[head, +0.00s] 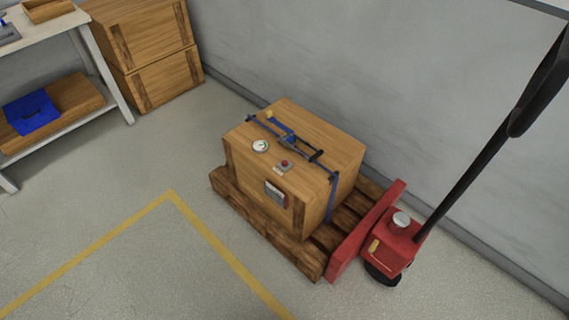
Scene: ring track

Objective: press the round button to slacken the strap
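A wooden crate (318,150) stands on a wooden pallet (262,217). A blue strap (331,199) runs over the crate's top and down its near right side. A blue tensioning device with dark bars (288,136) lies on the strap. A small red round button (284,162) on a pale base sits on the crate's top, just in front of the strap. A round white dial gauge (260,146) is left of the button. Neither of my grippers is in the head view.
A red pallet jack (394,246) with a long black handle stands at the pallet's right end. Stacked wooden crates (152,52) and a shelf table (60,132) are at the back left. A grey wall is behind. The floor in front, with yellow lines (222,249), is clear.

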